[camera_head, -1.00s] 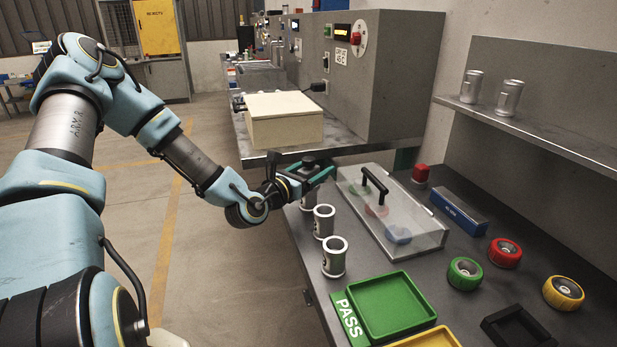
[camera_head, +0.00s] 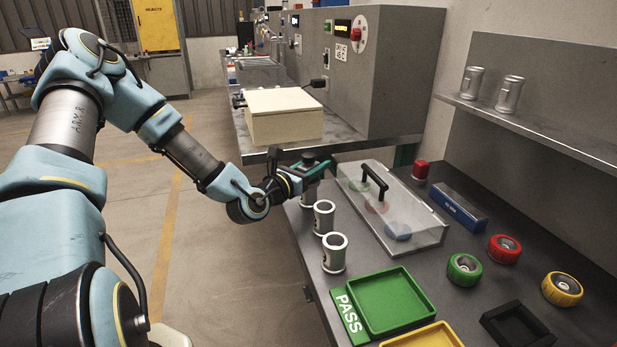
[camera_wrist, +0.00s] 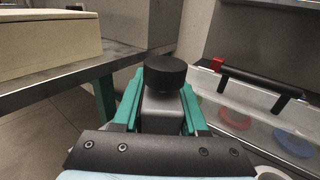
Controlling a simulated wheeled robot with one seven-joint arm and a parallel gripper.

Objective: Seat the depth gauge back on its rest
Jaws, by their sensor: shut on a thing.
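My gripper (camera_wrist: 163,108) has its two green fingers closed on a grey body with a round black top, which I take to be the depth gauge (camera_wrist: 165,73). It stands roughly upright between the fingers in the wrist view; its lower end is hidden. In the head view my gripper (camera_head: 316,170) is over the far left end of the bench, near the clear-lidded case, and the gauge is hardly visible there. A black square holder (camera_head: 490,328) at the front right of the bench may be the rest; I cannot tell for sure. It looks empty.
Several silver castings (camera_head: 334,258) stand along the bench's left edge. The clear case (camera_head: 425,238) with a black handle is right of my gripper. Green (camera_head: 355,320) and yellow trays are in front. Coloured knobs and a blue box (camera_head: 460,208) are at right.

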